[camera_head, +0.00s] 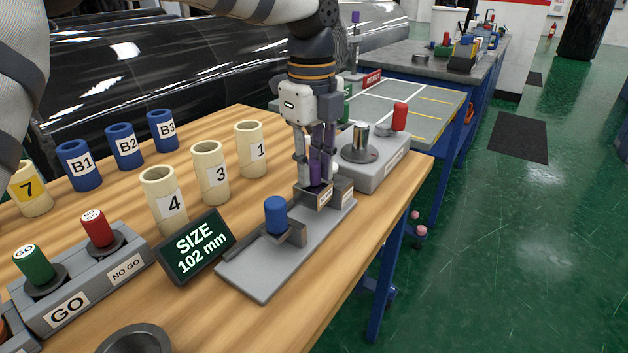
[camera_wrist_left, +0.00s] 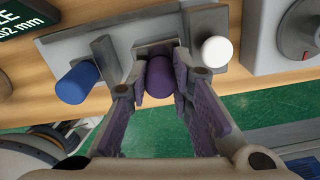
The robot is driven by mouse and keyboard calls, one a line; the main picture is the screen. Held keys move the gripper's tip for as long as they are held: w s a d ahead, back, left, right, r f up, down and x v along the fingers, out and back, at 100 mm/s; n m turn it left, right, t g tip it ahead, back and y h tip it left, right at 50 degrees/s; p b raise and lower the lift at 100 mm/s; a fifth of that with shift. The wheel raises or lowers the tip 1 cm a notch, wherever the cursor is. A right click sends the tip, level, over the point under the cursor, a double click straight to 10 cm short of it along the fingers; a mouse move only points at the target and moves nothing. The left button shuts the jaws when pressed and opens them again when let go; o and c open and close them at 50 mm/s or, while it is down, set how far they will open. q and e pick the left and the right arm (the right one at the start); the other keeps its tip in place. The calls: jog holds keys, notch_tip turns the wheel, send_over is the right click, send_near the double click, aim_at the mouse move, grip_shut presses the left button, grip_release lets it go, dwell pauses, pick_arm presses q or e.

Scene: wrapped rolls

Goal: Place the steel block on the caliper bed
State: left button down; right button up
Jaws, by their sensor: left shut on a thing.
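My left gripper (camera_head: 316,172) is shut on the purple handle of the steel block (camera_head: 317,196), a small grey block with a pale label. The caliper bed (camera_head: 262,268) is a flat grey plate on the wooden table, with a blue-knobbed jaw (camera_head: 276,216) at its near end. The block is upright at the bed's far part; I cannot tell whether it touches the plate. In the left wrist view the purple handle (camera_wrist_left: 158,78) is between the fingers, with the blue knob (camera_wrist_left: 78,82) to the left and a white knob (camera_wrist_left: 215,51) to the right. My right gripper is out of view.
A dark sign reading SIZE 102 mm (camera_head: 194,250) stands left of the bed. Cream tubes (camera_head: 209,175) and blue tubes (camera_head: 124,148) stand behind it. A GO/NO GO gauge (camera_head: 80,285) is at left. A grey stand with a red knob (camera_head: 400,117) is beyond the bed.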

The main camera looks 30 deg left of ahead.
aim_at(312, 182)
pick_arm(q)
jog(key=shift+f, duration=1.45)
jog(key=c, duration=1.7)
grip_release()
jog(key=shift+f, duration=0.15)
notch_tip(312, 182, up, 12)
jog(key=shift+r, duration=0.1)
